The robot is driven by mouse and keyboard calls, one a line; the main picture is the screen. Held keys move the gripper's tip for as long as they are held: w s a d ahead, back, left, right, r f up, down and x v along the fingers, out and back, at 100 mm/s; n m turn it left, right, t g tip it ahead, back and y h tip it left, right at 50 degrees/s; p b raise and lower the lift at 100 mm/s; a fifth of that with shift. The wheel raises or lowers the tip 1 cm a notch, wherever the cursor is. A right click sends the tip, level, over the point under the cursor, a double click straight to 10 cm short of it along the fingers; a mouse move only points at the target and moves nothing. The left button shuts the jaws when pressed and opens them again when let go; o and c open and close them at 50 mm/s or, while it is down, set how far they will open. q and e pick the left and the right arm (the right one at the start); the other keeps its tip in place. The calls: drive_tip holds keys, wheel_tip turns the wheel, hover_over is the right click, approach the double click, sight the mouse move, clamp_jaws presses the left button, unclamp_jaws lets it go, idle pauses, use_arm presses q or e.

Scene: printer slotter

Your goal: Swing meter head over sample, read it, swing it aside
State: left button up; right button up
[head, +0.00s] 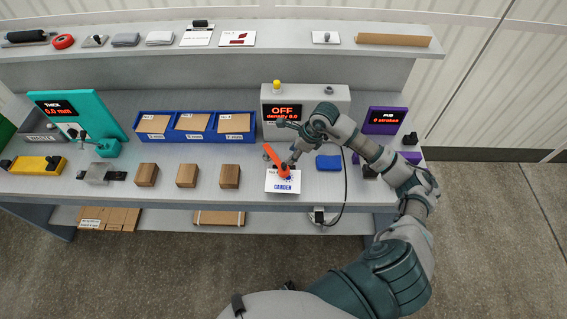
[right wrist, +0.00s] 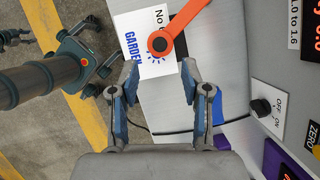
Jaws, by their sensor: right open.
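The orange meter arm (head: 276,160) reaches over the white card marked GARDEN (head: 283,187) on the bench. In the right wrist view the orange arm (right wrist: 184,24) ends in a round black knob (right wrist: 158,44) above the card (right wrist: 130,22). The meter display (head: 283,112) behind reads OFF, density 0.0. My right gripper (head: 293,157) is close beside the arm. In the right wrist view its fingers (right wrist: 160,82) are apart and empty, a little short of the knob. I do not see my left gripper in the head view.
An OFF/ON switch (right wrist: 262,107) and a ZERO label (right wrist: 313,135) are right of the gripper in the wrist view. A blue block (head: 328,162) sits right of the card. Wooden blocks (head: 187,175) stand left, with blue bins (head: 195,126) behind.

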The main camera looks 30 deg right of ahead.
sight(285, 164)
drive_tip(key=p+x, duration=0.1)
drive_tip(key=x, duration=0.7)
drive_tip(key=shift+d, duration=0.2)
drive_tip(key=shift+w+a+f, duration=0.1)
drive_tip(key=shift+a+f, duration=0.1)
drive_tip(key=shift+f, duration=0.15)
clamp_jaws()
